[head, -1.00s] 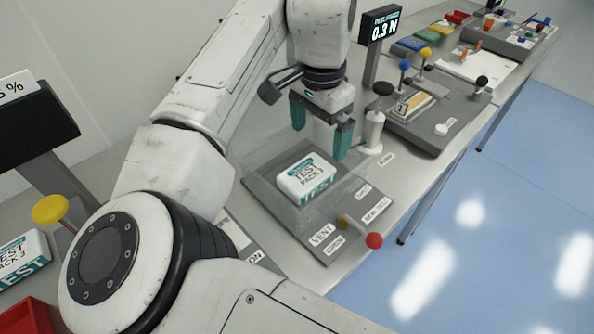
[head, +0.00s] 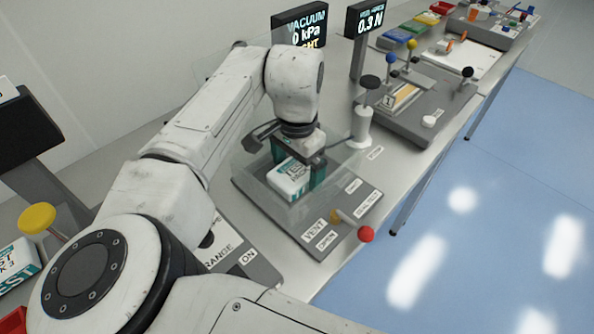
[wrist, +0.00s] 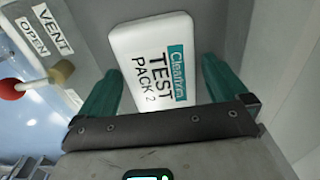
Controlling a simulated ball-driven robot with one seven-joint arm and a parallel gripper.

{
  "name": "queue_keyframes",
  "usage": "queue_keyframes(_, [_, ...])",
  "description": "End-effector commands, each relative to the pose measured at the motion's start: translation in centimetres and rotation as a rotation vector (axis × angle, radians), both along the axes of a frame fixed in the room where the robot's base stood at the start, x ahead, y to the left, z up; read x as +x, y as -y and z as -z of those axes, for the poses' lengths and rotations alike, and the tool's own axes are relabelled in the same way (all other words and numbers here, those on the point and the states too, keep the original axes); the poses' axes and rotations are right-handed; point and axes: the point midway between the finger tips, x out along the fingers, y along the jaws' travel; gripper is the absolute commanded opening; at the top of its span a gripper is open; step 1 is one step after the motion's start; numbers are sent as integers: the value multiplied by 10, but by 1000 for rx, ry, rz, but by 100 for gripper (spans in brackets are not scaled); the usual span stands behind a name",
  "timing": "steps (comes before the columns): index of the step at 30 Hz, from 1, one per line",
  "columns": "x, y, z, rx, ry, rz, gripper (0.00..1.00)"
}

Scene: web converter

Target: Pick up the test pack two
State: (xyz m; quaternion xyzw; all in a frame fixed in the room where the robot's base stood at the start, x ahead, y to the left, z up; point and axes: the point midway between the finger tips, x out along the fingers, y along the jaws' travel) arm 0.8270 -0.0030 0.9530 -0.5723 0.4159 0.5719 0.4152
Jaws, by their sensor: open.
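The test pack two (wrist: 152,62) is a white rounded box with a teal label, printed "TEST PACK 2" in the wrist view. In the head view the pack (head: 287,184) lies on a grey base plate inside a clear-walled chamber (head: 262,190). My gripper (head: 299,166) is over the pack, pointing down. In the wrist view its teal fingers (wrist: 160,85) stand apart, one on each side of the pack's near part. They appear not to squeeze it; the exact gap is hard to tell.
A vent lever with a red knob (head: 366,234) stands at the chamber's front right. A white post with a black knob (head: 363,118) stands behind right. A vacuum display (head: 300,28) and a force display (head: 368,17) rise behind. Another pack (head: 14,262) lies at far left.

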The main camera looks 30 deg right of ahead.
Motion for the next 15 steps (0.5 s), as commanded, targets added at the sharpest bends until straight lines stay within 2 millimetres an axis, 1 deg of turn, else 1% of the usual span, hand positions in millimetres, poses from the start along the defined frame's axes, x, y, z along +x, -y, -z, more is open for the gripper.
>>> queue_keyframes(3, [0, 0, 7, 1, 0, 0, 100])
queue_keyframes(9, [0, 0, 7, 0, 0, 0, 100])
queue_keyframes(11, [0, 0, 7, 0, 0, 0, 95])
queue_keyframes(15, [0, 0, 7, 0, 0, 0, 82])
